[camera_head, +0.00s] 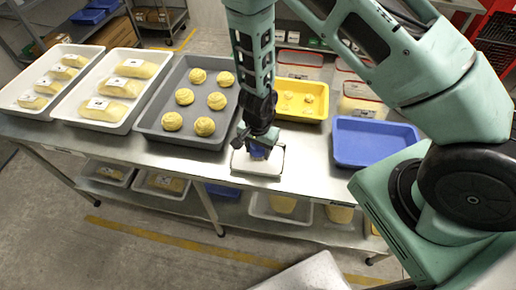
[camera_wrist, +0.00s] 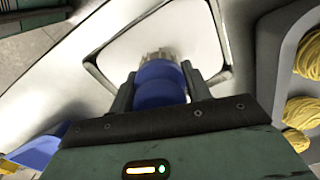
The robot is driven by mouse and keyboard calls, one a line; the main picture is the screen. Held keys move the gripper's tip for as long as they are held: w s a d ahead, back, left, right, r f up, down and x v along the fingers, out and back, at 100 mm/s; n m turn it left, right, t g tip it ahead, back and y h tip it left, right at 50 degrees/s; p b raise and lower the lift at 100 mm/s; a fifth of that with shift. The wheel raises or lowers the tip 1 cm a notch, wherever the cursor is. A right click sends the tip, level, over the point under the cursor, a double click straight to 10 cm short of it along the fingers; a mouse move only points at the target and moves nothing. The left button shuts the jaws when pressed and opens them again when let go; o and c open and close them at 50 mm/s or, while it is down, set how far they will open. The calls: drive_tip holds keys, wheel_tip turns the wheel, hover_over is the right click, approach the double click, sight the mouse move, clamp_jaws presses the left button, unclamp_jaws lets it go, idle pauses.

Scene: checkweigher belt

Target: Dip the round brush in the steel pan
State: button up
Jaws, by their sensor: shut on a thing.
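The round brush (camera_wrist: 160,84) has a thick blue handle and pale bristles at its tip. In the wrist view my gripper (camera_wrist: 158,88) is shut on the blue handle, with one finger on each side. The small steel pan (camera_head: 240,167) is a shallow, pale rounded rectangle near the table's front edge in the head view. My gripper (camera_head: 259,146) points down over it, with a little blue of the brush showing. In the wrist view the bristles overlap the inside of the pan (camera_wrist: 208,42). I cannot tell whether they touch its bottom.
A grey tray (camera_head: 150,128) with several yellow rolls stands left of the pan. Two white trays with wrapped loaves stand farther left. A blue tray (camera_head: 372,148) is at the right, and a yellow tray (camera_head: 279,107) is behind. Bare steel table lies between the pan and blue tray.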

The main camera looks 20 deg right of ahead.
drive_tip(key=shift+f+b, duration=0.6)
idle(1.3)
drive_tip(key=shift+r, duration=0.1)
wheel_tip(320, 180, up, 7)
drive_tip(key=p, duration=0.7)
idle(0.8)
